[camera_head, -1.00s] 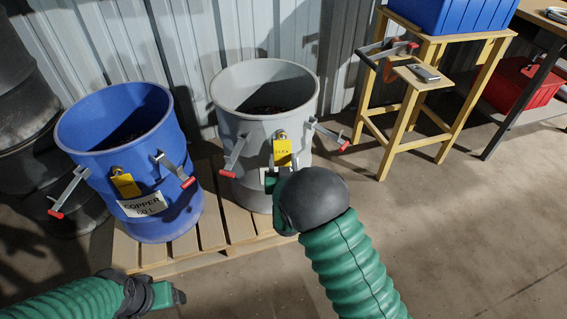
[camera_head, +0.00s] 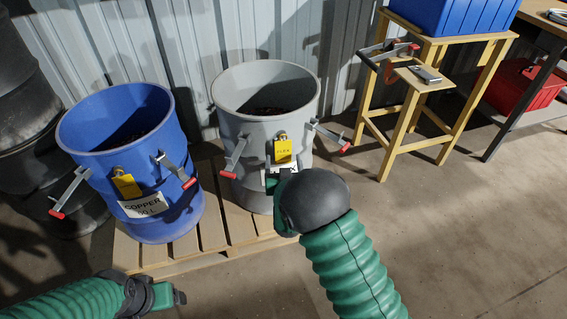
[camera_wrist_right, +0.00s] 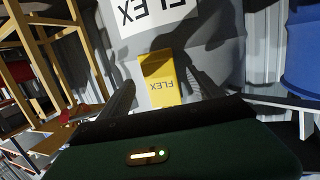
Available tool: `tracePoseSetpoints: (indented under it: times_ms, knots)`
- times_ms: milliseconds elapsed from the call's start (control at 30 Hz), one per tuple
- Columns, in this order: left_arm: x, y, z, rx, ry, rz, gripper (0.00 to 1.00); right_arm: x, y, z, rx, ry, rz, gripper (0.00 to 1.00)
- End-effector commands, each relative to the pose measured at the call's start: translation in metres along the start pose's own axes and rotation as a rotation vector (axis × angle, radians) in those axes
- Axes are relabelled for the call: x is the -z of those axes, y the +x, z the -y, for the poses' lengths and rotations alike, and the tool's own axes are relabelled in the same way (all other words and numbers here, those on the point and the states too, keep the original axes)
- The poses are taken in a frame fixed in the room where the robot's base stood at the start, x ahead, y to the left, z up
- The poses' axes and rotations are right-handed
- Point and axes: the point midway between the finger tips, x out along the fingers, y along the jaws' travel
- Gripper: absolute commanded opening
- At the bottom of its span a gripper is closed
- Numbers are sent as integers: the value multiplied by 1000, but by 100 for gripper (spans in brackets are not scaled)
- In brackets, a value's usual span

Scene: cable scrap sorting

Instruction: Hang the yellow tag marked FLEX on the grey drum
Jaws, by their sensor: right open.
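The yellow tag marked FLEX (camera_head: 284,152) hangs upright on the front of the grey drum (camera_head: 232,128), just below a small brass-coloured fitting at its top. In the right wrist view the tag (camera_wrist_right: 166,92) appears upside down against the drum wall, between my fingers. My right gripper (camera_head: 273,180) is open just below the tag, partly covering the drum's white label. I see no finger closed on the tag; whether one touches it I cannot tell. My left gripper (camera_head: 168,295) is low at the left, away from the drums; its jaws are unclear.
A blue drum (camera_head: 80,160) marked COPPER, with its own yellow tag (camera_head: 126,186), stands left on the same pallet (camera_head: 208,225). Red-ended clamp handles stick out from both drums. A wooden stand (camera_head: 408,115) with a blue bin (camera_head: 455,15) is at the right. The front right floor is clear.

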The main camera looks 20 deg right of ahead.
Motion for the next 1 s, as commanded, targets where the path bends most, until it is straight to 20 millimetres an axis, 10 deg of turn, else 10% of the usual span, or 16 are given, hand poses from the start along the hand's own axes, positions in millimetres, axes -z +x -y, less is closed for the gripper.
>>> tracePoseSetpoints:
  times_ms: [167, 700, 1000]
  knots:
    - [2, -10, 0, 0, 0, 0, 74, 2, -15, 1, 1, -1, 3, 74]
    - [14, -60, 0, 0, 0, 0, 74, 1, -154, 1, 2, -2, 4, 74]
    - [14, -61, 0, 0, 0, 0, 74, -2, -168, 0, 0, 2, 7, 74]
